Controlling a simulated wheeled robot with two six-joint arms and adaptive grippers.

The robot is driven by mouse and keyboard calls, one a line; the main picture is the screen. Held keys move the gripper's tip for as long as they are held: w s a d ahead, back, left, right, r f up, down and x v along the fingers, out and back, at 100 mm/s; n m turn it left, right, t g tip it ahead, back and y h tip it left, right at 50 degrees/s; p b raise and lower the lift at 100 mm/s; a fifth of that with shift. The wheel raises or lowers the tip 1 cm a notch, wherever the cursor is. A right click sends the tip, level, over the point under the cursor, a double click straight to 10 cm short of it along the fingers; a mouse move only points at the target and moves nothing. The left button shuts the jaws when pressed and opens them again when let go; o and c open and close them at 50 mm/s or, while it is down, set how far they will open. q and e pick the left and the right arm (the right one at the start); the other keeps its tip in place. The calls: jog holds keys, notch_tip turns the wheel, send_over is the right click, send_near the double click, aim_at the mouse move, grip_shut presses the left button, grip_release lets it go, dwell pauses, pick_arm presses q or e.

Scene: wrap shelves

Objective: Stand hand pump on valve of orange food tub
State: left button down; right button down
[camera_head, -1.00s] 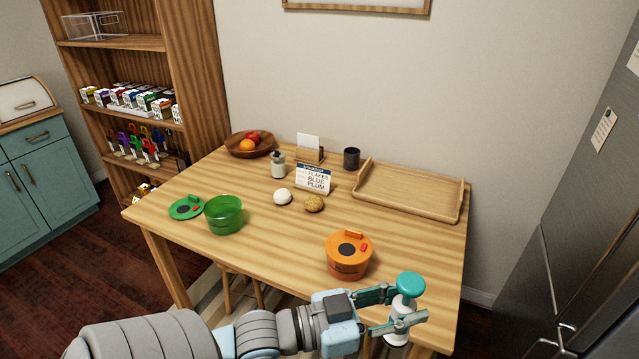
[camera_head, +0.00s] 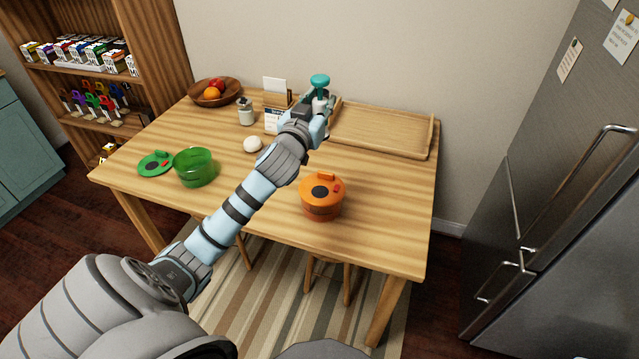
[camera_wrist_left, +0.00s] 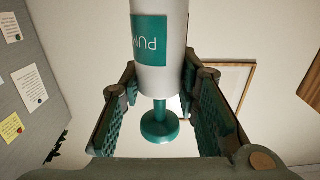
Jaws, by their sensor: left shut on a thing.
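The orange food tub (camera_head: 321,207) stands on the table near its front edge, right of centre. Its orange lid carries a dark round disc (camera_head: 319,192) and a small red part (camera_head: 337,188). My left gripper (camera_head: 314,108) is shut on the hand pump, beyond the tub toward the back of the table. The hand pump has a teal knob (camera_head: 320,80) on top and looks upright. In the left wrist view its white body (camera_wrist_left: 163,60) with a teal label sits between the fingers; its far end is cut off. My right gripper is out of view.
A wooden tray (camera_head: 385,130) lies at the back right, near the held pump. A green tub (camera_head: 195,168) and its green lid (camera_head: 156,163) are at left. A white ball (camera_head: 252,144), a grey jar (camera_head: 246,115) and a fruit bowl (camera_head: 226,95) stand behind. Table right of the orange tub is clear.

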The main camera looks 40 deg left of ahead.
pick_arm(q)
notch_tip(320, 180, down, 19)
jog(key=b, duration=0.7)
jog(key=shift+s+d+f, duration=0.1)
jog(key=c, duration=1.2)
grip_release()
jog(key=shift+r, duration=0.2)
jog(key=v, duration=1.2)
jog(key=shift+f, duration=0.15)
